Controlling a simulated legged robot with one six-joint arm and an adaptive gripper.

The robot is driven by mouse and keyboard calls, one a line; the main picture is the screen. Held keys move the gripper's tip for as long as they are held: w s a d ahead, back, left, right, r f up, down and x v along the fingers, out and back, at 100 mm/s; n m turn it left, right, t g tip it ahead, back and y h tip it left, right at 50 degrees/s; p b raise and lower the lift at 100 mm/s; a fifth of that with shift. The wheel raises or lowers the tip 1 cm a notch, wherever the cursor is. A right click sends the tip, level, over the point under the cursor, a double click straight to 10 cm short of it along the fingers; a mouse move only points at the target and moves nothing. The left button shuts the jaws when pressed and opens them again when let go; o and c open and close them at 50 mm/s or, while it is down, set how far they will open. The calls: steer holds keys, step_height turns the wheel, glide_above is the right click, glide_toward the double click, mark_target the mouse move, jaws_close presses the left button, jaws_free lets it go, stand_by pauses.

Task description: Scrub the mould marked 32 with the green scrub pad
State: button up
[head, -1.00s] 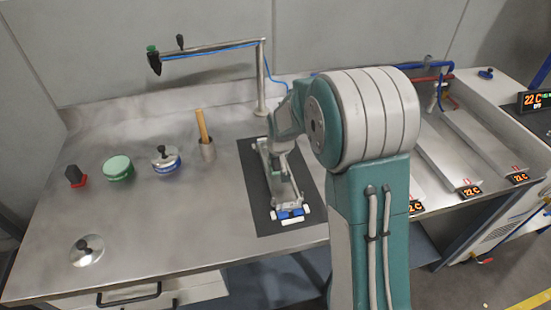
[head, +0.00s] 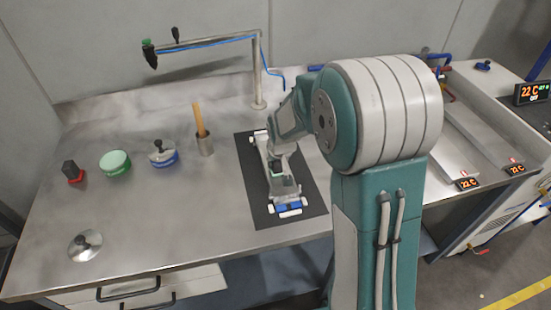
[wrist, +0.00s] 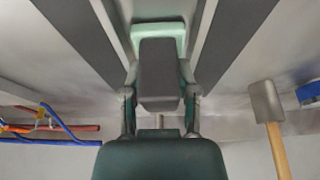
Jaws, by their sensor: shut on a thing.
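My gripper (head: 277,174) is shut on the dark handle of the green scrub pad (wrist: 160,32). In the wrist view the dark handle block sits between the fingers, with the pale green pad beyond it. The mould (head: 287,193) is a long pale metal channel with white and blue end parts, lying lengthwise on a black mat (head: 312,203). The gripper is over the mould, nearer its front end. My arm hides part of the mould, and I cannot tell whether the pad touches it. The number 32 is not readable.
A pipe arm (head: 257,75) rises behind the mat.

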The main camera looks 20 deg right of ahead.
mark_target(279, 175)
steer(key=shift+s+r, duration=0.1)
steer(key=shift+s, duration=0.45)
steer(key=shift+s, duration=0.15)
steer(key=shift+s, duration=1.2)
steer(key=shift+s, duration=1.35)
steer(key=shift+w, duration=1.3)
steer(key=shift+w, duration=1.4)
